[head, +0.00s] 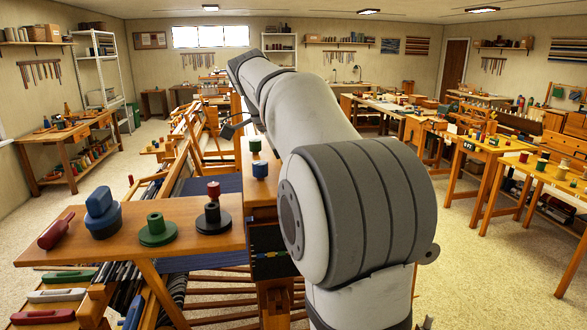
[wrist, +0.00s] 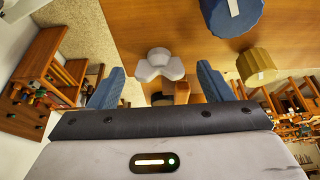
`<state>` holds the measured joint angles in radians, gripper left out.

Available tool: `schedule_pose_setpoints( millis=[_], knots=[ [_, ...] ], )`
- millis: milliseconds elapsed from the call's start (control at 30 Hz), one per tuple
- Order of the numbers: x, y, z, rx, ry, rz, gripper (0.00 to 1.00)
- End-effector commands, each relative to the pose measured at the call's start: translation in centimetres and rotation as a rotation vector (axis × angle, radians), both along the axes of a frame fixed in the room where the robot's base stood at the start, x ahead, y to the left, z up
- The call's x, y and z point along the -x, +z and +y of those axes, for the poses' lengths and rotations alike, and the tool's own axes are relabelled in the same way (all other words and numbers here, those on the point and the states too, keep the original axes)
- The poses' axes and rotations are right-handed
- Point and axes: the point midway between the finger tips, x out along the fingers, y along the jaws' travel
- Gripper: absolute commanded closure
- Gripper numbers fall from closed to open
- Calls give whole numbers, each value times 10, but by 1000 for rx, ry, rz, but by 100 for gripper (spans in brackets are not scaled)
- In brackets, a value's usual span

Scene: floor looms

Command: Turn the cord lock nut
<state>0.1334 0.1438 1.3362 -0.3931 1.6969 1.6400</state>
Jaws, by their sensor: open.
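In the wrist view, a pale grey-white knob with rounded lobes (wrist: 160,64), which looks like the cord lock nut, sits against an orange-brown wooden board. My gripper (wrist: 161,70) has its two blue fingers spread wide, one on each side of the knob in the picture. Clear gaps show between the knob and both fingers, and nothing is held. How far the knob lies beyond the fingertips is hard to tell. In the head view I cannot make out the knob or my fingers; my arm covers part of the loom (head: 215,183).
In the wrist view, a blue faceted piece (wrist: 231,14) and a yellow one (wrist: 256,66) stand close by on the right. In the head view, a wooden shelf (head: 110,238) carries spools and a red shuttle (head: 56,232). Open floor (head: 455,250) lies to the right.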

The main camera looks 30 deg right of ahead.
Motion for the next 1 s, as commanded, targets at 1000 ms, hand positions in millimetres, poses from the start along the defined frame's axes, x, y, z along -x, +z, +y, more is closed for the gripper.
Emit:
schedule_pose_setpoints(
  millis=[1000],
  knots=[
    [-7, 72, 29, 0, -1, 1, 27]
  ],
)
